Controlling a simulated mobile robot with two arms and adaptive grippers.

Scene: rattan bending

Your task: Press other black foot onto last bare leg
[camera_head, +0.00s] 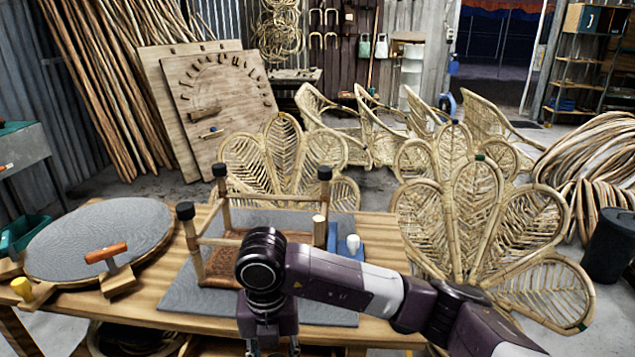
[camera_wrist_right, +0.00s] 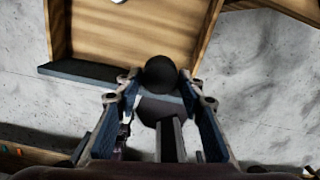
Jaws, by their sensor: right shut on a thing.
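An upside-down stool frame (camera_head: 197,250) stands on the grey mat on the workbench. Three of its legs carry black feet, at the far left (camera_head: 219,170), near left (camera_head: 185,210) and far right (camera_head: 324,173). The near-right leg (camera_head: 319,230) has a bare, pale end. My right gripper (camera_head: 272,347) is low at the bottom edge of the head view, in front of the bench. In the right wrist view my right gripper (camera_wrist_right: 158,76) is shut on a round black foot (camera_wrist_right: 160,73) at its fingertips. My left gripper is in neither view.
A blue block with a white object (camera_head: 353,243) stands beside the bare leg. A round grey-topped board (camera_head: 100,238) and an orange-handled tool (camera_head: 106,254) lie at the left. Rattan chairs (camera_head: 475,210) stand behind and right of the bench.

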